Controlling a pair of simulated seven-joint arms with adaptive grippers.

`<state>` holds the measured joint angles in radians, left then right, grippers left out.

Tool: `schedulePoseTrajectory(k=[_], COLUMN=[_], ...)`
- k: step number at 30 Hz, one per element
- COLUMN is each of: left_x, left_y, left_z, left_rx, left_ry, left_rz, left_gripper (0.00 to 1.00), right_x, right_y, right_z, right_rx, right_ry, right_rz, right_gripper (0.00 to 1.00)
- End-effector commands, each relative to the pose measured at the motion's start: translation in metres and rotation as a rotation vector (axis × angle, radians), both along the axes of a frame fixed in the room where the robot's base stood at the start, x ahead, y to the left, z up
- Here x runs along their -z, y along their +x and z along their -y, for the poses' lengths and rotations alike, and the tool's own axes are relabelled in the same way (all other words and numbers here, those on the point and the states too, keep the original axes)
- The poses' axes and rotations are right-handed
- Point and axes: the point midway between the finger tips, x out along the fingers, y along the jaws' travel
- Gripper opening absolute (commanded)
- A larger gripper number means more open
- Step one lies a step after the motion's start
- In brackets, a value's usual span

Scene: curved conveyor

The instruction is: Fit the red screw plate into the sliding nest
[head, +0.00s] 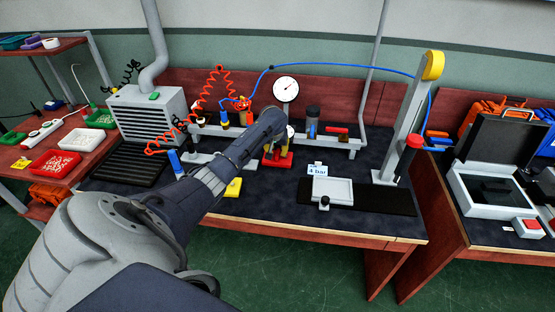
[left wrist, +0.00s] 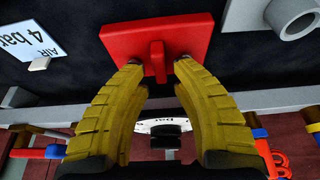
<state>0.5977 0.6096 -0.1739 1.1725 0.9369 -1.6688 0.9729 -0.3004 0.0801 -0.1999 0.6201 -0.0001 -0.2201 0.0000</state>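The red screw plate (head: 284,161) lies on the dark bench top below the round gauge, partly hidden by my left arm in the head view. In the left wrist view the plate (left wrist: 190,33) shows a raised red tab in its middle. My left gripper (left wrist: 158,68) has its yellow fingers apart, one on each side of the tab, with a gap visible beside it. In the head view the left gripper (head: 269,151) is just above the plate. The sliding nest (head: 333,190) seems to be the pale tray with a front knob, right of the plate; it looks empty. My right gripper is out of view.
A "4 bar" sign (head: 317,170) stands just behind the nest. A pale post (head: 405,125) with a red-capped tool rises at the right of the bench. A grey rail (head: 330,143) with tools runs behind the plate. A yellow block (head: 233,188) lies front left.

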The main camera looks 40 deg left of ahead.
Motion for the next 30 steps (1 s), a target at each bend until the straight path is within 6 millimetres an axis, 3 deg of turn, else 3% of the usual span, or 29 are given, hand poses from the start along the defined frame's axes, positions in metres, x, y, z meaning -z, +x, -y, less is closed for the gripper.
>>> schedulePoseTrajectory(k=[7, 17, 18, 25, 30], left_x=[0.021, 0.024, 0.024, 0.024, 0.024], left_y=[0.007, 0.008, 0.008, 0.008, 0.008], left_z=[-0.004, -0.005, -0.005, -0.005, -0.005], left_rx=[-0.001, 0.001, 0.001, 0.000, 0.000], left_ry=[-0.001, 0.000, 0.000, 0.000, 0.000], left_rz=[-0.001, 0.000, 0.000, 0.000, 0.000], left_gripper=[0.25, 0.25, 0.29, 0.02, 0.00], right_x=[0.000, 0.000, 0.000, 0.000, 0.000], right_y=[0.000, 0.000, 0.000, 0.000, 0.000], right_z=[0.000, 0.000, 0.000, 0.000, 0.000], right_rx=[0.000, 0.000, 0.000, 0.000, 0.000], right_ry=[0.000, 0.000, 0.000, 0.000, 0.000], right_rz=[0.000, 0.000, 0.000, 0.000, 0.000], right_gripper=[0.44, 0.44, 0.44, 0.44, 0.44])
